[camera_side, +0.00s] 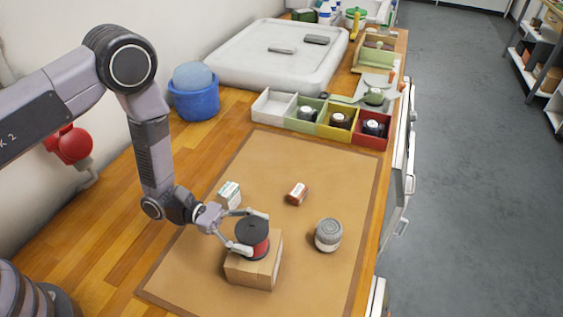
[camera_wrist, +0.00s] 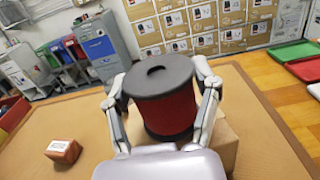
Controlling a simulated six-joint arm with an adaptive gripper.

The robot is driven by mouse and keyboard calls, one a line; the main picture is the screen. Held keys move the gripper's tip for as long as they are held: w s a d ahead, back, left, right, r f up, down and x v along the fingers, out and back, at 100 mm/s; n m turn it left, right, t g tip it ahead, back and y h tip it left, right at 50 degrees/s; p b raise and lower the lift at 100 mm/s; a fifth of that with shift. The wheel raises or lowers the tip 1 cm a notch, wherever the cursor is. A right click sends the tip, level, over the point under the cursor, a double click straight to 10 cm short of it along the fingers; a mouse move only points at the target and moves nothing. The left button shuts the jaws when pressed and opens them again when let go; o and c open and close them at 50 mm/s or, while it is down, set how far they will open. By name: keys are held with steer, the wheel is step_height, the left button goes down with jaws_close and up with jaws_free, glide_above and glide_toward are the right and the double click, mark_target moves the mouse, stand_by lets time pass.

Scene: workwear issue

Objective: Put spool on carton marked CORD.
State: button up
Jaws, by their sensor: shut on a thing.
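The spool (camera_side: 252,238) has black flanges and a red winding; it also shows in the wrist view (camera_wrist: 165,108). My gripper (camera_side: 247,232) has its fingers on both sides of the spool and is shut on it. The spool is upright at the top of a brown carton (camera_side: 256,272), which partly shows behind it in the wrist view (camera_wrist: 225,140). I cannot tell whether the spool's base touches the carton. No CORD marking is readable on the carton from here.
On the brown mat (camera_side: 200,262) are a white-and-green box (camera_side: 229,194), a small red-brown box (camera_side: 297,193) and a grey round container (camera_side: 328,235).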

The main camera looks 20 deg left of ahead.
steer(key=o, duration=1.2)
steer(key=shift+f, duration=0.15)
